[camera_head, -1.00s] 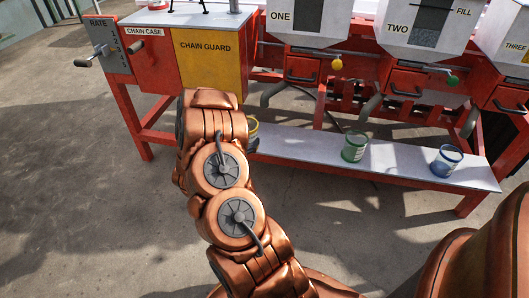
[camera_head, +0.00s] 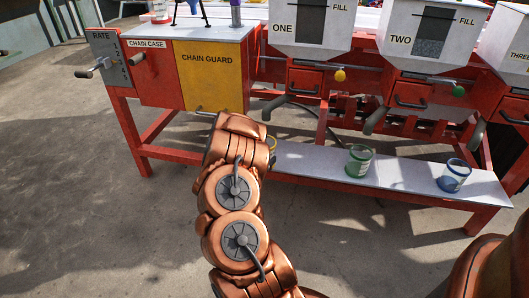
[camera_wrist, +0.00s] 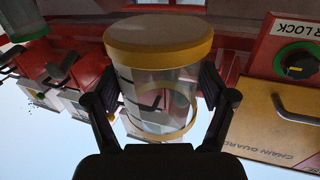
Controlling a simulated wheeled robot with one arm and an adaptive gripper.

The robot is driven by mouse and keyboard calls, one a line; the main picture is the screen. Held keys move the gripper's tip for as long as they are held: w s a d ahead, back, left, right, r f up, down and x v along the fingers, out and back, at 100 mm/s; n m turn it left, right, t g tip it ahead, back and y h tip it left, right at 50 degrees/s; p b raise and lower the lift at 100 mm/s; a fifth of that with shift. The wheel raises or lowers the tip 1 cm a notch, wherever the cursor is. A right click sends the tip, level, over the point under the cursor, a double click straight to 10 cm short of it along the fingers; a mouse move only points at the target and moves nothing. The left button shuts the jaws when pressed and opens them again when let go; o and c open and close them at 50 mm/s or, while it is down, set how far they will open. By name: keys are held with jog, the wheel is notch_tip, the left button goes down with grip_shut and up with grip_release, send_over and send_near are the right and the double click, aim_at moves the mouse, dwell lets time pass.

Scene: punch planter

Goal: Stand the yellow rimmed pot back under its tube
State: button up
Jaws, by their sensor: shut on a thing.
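The yellow rimmed pot (camera_wrist: 152,96) is a see-through cup with a solid yellow band at one end and a thin yellow ring at the other. My gripper (camera_wrist: 160,88) is shut on its sides, one finger on each side. In the head view only a bit of the yellow rim (camera_head: 271,143) shows beside my arm; the rest is hidden, as is my gripper. It is by the left end of the shelf (camera_head: 310,162); I cannot tell whether it touches it. A dark tube (camera_head: 272,107) hangs under hopper ONE, above and close to the pot.
A green pot (camera_head: 359,162) and a blue pot (camera_head: 453,176) stand on the shelf to the right. The yellow chain guard (camera_head: 208,78) and red bench legs (camera_head: 130,130) are close on the left. The shelf between the green pot and my arm is clear.

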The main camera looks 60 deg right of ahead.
jog(key=w+d+b, duration=0.1)
jog(key=d, duration=0.1)
jog(key=w+d+b, duration=0.1)
jog(key=w+d, duration=0.1)
jog(key=d, duration=0.1)
jog(key=w+d+f, duration=0.1)
jog(key=d, duration=0.2)
jog(key=shift+w+d+b, duration=0.15)
jog(key=shift+w+b, duration=0.05)
jog(key=shift+b, duration=0.2)
jog(key=shift+f+b, duration=1.2)
jog(key=shift+f, duration=0.55)
jog(key=shift+r, duration=0.1)
jog(key=o, duration=1.3)
